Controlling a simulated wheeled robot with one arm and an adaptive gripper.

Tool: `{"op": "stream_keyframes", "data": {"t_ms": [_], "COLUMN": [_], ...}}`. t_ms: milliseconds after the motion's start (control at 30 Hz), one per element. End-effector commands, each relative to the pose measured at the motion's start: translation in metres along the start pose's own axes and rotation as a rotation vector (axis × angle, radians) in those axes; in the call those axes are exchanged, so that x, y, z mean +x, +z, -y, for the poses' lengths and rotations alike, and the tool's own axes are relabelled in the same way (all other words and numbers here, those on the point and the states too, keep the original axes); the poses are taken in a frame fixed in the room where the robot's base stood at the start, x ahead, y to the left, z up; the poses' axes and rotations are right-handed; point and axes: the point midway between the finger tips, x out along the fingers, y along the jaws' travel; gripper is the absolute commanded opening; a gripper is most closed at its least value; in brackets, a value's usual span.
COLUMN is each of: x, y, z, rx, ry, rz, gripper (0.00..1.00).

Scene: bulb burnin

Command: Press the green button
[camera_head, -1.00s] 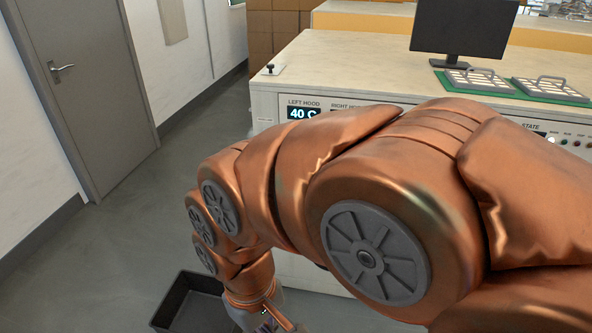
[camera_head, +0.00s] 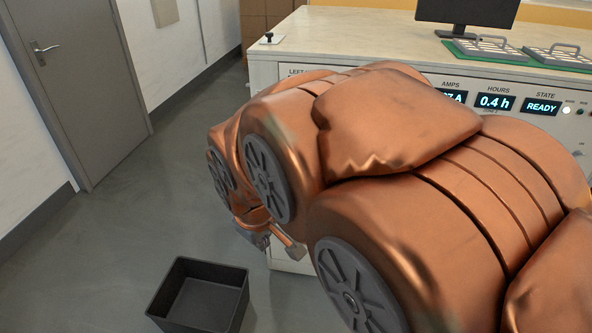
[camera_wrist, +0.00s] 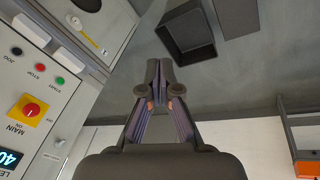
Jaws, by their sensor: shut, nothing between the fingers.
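The green button (camera_wrist: 59,80) is small and round and shows in the wrist view on the white panel at the left, in a row with a red STOP button (camera_wrist: 40,67) and a dark JOG button (camera_wrist: 16,50). The head view does not show these buttons; my arm covers much of the console front. My gripper (camera_wrist: 160,72) is shut and empty, to the right of the button in the wrist view and apart from the panel. In the head view my gripper (camera_head: 272,240) is small and partly hidden by my arm, beside the console's lower front.
A red MAIN knob on a yellow plate (camera_wrist: 30,108) is close to the green button. A black open bin (camera_head: 202,297) stands on the floor. The console top (camera_head: 340,35) holds a monitor (camera_head: 466,10) and trays of bulbs. Open floor lies left, toward a grey door (camera_head: 80,80).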

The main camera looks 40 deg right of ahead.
Motion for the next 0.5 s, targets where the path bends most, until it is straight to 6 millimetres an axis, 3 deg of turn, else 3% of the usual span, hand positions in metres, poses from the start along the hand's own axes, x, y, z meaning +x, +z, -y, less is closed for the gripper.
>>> {"op": "stream_keyframes", "data": {"t_ms": [33, 100, 300, 500], "x": [0.03, 0.049, 0.094, 0.129], "y": [-0.011, -0.032, -0.083, -0.118], "z": [-0.017, -0.045, -0.124, -0.192], "rx": [-0.016, -0.058, -0.217, -0.415], "ry": [0.049, 0.125, 0.362, 0.609], "rz": [-0.047, -0.118, -0.29, -0.408], "gripper": [0.0, 0.0, 0.0, 0.0]}}
